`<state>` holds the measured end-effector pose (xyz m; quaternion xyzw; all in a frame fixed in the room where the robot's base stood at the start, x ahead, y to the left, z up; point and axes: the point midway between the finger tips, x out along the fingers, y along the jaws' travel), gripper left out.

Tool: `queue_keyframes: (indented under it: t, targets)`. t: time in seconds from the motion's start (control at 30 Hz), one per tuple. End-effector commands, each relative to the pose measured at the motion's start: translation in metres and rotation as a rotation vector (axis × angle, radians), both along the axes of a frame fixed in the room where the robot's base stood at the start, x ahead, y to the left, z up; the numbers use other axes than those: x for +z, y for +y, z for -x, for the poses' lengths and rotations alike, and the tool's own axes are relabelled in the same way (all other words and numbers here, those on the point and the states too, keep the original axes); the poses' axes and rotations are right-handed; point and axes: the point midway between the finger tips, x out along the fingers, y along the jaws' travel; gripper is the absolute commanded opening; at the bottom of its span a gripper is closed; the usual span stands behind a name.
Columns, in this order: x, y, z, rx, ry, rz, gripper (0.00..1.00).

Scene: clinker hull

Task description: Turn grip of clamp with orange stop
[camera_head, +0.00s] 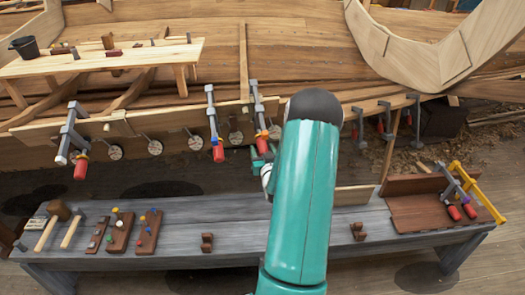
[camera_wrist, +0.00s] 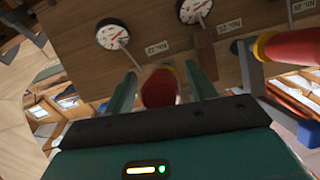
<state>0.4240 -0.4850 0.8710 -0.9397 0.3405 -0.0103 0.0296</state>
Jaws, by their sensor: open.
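Several grey bar clamps with red grips hang along the hull plank. One clamp (camera_head: 256,105) stands just left of my arm, its lower part partly hidden by my gripper. In the wrist view a dark red grip (camera_wrist: 160,90) lies between my two green fingers. My gripper (camera_wrist: 161,84) is open around this grip; I cannot tell whether the fingers touch it. An orange-red edge shows at the grip's far end. My gripper is mostly hidden in the head view.
Round dials (camera_wrist: 112,36) with number labels sit on the plank beyond the fingers. Neighbouring clamps (camera_head: 212,115) hang close on the left. A grey bench (camera_head: 185,245) with mallets, peg boards and a brown board (camera_head: 430,212) stands in front of the hull.

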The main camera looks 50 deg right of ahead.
Motion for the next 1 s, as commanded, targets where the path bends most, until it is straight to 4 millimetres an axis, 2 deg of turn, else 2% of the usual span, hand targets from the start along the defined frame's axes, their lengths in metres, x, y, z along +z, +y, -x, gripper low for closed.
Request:
queue_keyframes:
  t: [0.27, 0.5, 1.0]
  targets:
    - [0.0001, -0.0012, -0.0017, 0.0, 0.0, 0.0, 0.56]
    - [0.0002, -0.0012, -0.0016, 0.0, 0.0, 0.0, 0.11]
    - [-0.0001, -0.0008, -0.0018, 0.045, -0.075, -0.085, 0.11]
